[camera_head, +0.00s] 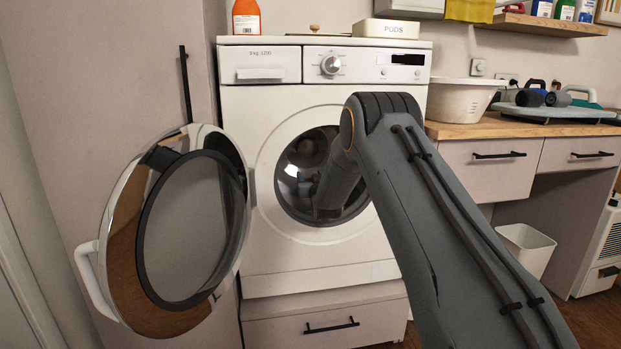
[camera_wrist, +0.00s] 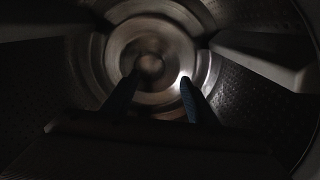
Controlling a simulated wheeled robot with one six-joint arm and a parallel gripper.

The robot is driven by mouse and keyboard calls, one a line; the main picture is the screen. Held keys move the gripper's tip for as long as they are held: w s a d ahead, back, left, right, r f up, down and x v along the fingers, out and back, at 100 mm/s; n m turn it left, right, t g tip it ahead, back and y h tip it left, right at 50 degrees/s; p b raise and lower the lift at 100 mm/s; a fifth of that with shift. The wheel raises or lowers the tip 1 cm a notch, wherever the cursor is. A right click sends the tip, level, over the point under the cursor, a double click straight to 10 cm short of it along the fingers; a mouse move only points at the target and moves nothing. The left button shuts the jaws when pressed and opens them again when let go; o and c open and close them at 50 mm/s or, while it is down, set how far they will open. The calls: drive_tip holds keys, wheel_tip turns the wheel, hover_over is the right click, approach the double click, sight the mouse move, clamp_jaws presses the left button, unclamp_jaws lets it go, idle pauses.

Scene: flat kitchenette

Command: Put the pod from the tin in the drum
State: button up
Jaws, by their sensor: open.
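The washing machine's drum (camera_head: 297,176) is open at the front, and my arm reaches into it. In the wrist view the dark metal drum (camera_wrist: 255,95) surrounds my gripper, with its round back plate straight ahead. My gripper (camera_wrist: 158,88) is open, its two dark fingers apart, with nothing seen between them. I see no pod in either view; the drum's bottom is dark and partly hidden by my gripper. The tin (camera_head: 388,29), a white box marked PODS, stands on top of the machine at the right; its inside cannot be seen.
The round door (camera_head: 188,225) is swung wide open to the left of the opening. An orange bottle (camera_head: 246,17) stands on the machine's top left. A white basin (camera_head: 463,100) sits on the wooden counter at the right. Drum paddles (camera_wrist: 262,62) stick out from the drum wall.

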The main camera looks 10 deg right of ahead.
drive_tip(key=shift+s, duration=0.1)
drive_tip(key=s+f+g+p, duration=0.15)
drive_tip(key=s+g, duration=0.65)
drive_tip(key=s, duration=2.1)
drive_tip(key=s+f+g, duration=0.3)
drive_tip(key=s+g, duration=0.4)
drive_tip(key=s, duration=2.1)
drive_tip(key=s+a+r+n+g, duration=0.2)
drive_tip(key=s+a+r, duration=0.1)
drive_tip(key=s+a, duration=0.35)
drive_tip(key=s+a+r+n+g, duration=0.1)
drive_tip(key=s+a+r+n, duration=0.2)
drive_tip(key=s+a, duration=0.4)
drive_tip(key=d+r+m+p, duration=0.5)
drive_tip(key=d+r+p, duration=0.8)
drive_tip(key=p, duration=1.1)
wheel_tip(320, 180, up, 4)
drive_tip(key=shift+d+f, duration=0.1)
drive_tip(key=shift+d, duration=0.05)
